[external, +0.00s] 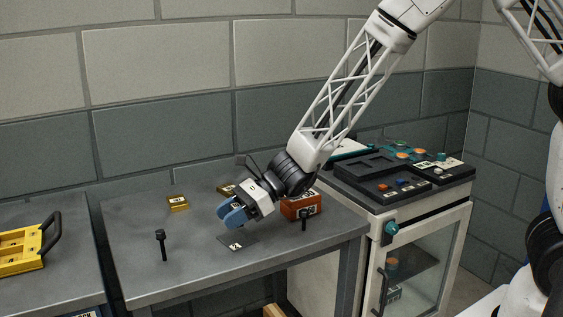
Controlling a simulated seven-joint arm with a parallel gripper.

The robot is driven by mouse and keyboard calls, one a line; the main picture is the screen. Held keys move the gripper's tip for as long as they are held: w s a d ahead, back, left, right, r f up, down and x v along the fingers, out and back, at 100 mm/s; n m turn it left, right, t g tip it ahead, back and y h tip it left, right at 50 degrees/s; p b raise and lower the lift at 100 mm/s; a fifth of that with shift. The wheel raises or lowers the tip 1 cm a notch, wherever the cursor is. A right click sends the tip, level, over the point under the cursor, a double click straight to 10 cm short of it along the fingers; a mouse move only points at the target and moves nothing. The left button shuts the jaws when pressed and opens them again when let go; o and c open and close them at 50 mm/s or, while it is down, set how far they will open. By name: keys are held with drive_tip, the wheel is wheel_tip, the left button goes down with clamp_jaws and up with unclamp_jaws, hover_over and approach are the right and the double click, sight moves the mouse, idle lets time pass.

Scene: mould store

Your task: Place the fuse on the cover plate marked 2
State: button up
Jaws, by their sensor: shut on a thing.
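My gripper (232,215), with blue fingers, is tilted down to the left above the grey table. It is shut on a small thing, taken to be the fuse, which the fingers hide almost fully. A dark flat cover plate (238,243) with a white mark lies on the table just below the fingertips. The mark is too small to read surely. The gripper is apart from this plate.
Yellow blocks (178,203) stand at the back, one partly behind my gripper. A black upright peg (162,244) stands at left, and another (304,219) before an orange box (296,205). A yellow handled tray (22,250) is far left. A cabinet (400,238) stands right.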

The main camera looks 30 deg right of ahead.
sight(232, 238)
drive_tip(key=shift+f, duration=0.1)
idle(0.3)
drive_tip(key=shift+f, duration=1.7)
drive_tip(key=shift+f, duration=0.1)
drive_tip(key=o, duration=0.9)
drive_tip(key=shift+v, duration=6)
